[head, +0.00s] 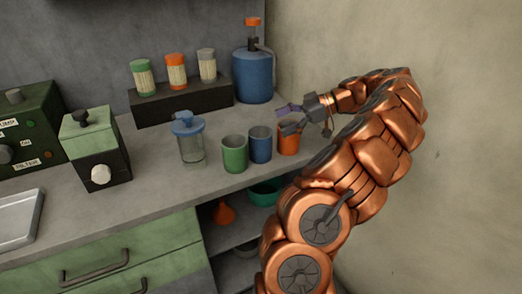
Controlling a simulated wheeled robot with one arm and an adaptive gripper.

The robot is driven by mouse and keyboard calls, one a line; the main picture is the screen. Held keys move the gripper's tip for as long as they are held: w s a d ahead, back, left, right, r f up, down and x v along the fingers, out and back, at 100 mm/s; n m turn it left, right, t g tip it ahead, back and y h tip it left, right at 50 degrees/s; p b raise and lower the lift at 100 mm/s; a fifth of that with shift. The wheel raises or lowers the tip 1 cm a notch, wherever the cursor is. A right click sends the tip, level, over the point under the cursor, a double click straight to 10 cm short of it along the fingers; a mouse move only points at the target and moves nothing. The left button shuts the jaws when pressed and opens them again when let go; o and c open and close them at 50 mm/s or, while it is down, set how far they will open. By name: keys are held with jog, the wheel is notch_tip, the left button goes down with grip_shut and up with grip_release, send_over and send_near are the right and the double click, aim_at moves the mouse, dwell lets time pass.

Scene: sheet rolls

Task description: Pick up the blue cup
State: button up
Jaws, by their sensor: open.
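The blue cup (260,145) stands upright on the grey counter (160,165), between a green cup (234,154) on its left and an orange cup (288,141) on its right. My gripper (286,119) is open, with its fingers pointing left. It is above and to the right of the blue cup, near the top of the orange cup, and holds nothing. One finger overlaps the orange cup's rim in the picture; I cannot tell if they touch.
A clear jar with a blue lid (190,143) stands left of the cups. A blue canister (252,75) and a dark riser (181,102) bearing three shakers stand behind. A wall (470,150) is at the right. Free counter lies between the riser and the cups.

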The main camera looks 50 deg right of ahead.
aim_at(269, 129)
jog(key=shift+s+x, duration=0.15)
jog(key=shift+x, duration=0.9)
jog(key=shift+s+x, duration=0.15)
jog(key=shift+x, duration=2.45)
jog(key=shift+s+f, duration=0.15)
jog(key=shift+c, duration=0.4)
jog(key=c, duration=1.6)
